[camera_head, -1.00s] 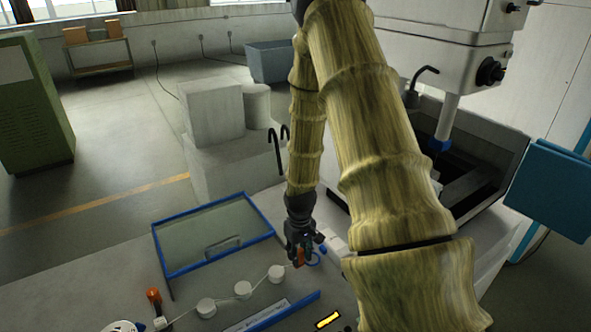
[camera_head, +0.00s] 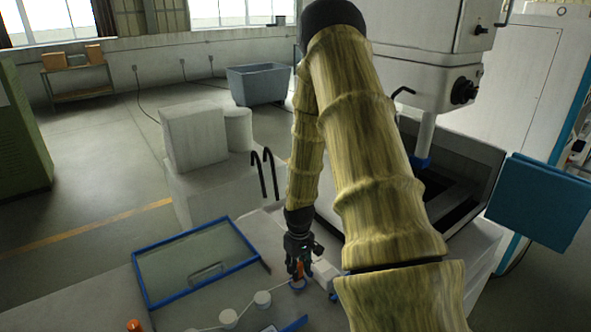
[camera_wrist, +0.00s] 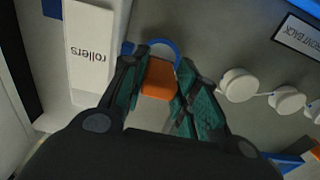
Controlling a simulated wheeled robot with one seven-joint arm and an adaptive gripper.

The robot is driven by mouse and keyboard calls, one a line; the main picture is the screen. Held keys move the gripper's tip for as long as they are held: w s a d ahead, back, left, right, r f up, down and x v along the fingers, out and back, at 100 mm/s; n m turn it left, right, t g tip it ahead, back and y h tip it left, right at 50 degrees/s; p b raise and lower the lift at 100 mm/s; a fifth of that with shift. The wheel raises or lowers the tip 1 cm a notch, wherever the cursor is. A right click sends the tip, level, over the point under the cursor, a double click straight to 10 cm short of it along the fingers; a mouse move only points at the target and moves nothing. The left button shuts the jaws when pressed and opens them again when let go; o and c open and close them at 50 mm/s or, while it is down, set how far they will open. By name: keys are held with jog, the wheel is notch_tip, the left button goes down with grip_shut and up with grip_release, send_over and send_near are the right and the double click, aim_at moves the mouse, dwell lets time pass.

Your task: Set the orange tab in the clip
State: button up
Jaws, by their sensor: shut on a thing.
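My gripper (camera_wrist: 163,88) is shut on the orange tab (camera_wrist: 158,79), a small block between the teal finger pads. In the head view my gripper (camera_head: 299,268) points down at the table's right part, with the orange tab (camera_head: 299,270) at its tips. A blue ring (camera_wrist: 176,50) lies just beyond the tab in the wrist view and appears right at the fingertips in the head view (camera_head: 298,285). I cannot tell whether the tab touches it. No clip can be made out for certain; the fingers hide part of the area.
A white box marked "rollers" (camera_wrist: 90,45) stands close beside the fingers. White rollers (camera_wrist: 238,85) on a cord lie on the other side. A blue-rimmed tray (camera_head: 150,305) lies left of my gripper. Another orange piece (camera_head: 134,325) shows at the bottom edge.

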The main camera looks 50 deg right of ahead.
jog(key=shift+f+b, duration=0.35)
jog(key=shift+f, duration=0.4)
dwell(0.3)
jog(key=o, duration=1.1)
jog(key=shift+r, duration=6)
